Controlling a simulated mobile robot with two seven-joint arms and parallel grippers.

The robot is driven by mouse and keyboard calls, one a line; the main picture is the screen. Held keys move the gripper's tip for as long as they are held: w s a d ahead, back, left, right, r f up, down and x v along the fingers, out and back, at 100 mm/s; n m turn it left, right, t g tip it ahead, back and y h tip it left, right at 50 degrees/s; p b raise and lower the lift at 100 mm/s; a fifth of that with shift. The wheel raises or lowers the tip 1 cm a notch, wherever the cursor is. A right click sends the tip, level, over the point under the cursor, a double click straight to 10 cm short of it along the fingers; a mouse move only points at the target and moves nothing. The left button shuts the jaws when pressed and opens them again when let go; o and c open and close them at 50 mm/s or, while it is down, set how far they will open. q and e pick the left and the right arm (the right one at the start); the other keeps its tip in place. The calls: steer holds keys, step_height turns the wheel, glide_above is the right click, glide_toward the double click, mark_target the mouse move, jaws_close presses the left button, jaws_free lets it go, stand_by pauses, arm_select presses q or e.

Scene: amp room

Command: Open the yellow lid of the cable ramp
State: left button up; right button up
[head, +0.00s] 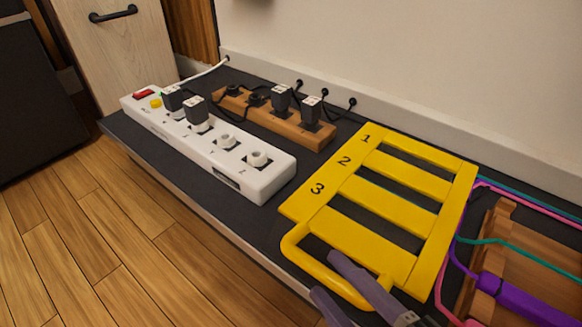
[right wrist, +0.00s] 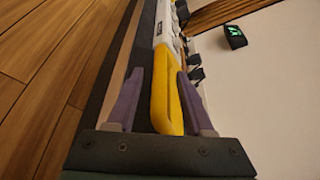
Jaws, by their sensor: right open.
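The yellow lid (head: 395,222) of the cable ramp lies flat on the dark shelf in the head view. It has slots, the numbers 1, 2 and 3, and a looped handle (head: 291,248) at its near edge. My right gripper (head: 325,274) comes in from the bottom with its purple fingers open at the handle. In the right wrist view, the yellow handle (right wrist: 160,95) runs between the two fingers of the right gripper (right wrist: 160,74). The right-hand finger is very close to it; I cannot tell whether it touches. My left gripper is out of view.
A white power strip (head: 215,150) with black plugs and a brown wooden strip (head: 262,122) with plugs stand left of the lid. Coloured cables and a wooden piece (head: 535,265) lie at the right. A wall (head: 420,60) rises behind; wooden floor (head: 90,240) is open at left.

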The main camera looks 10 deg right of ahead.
steer(key=shift+x, duration=1.15)
steer(key=shift+c, duration=0.2)
jaws_close()
steer(key=shift+r, duration=0.1)
stand_by(0.3)
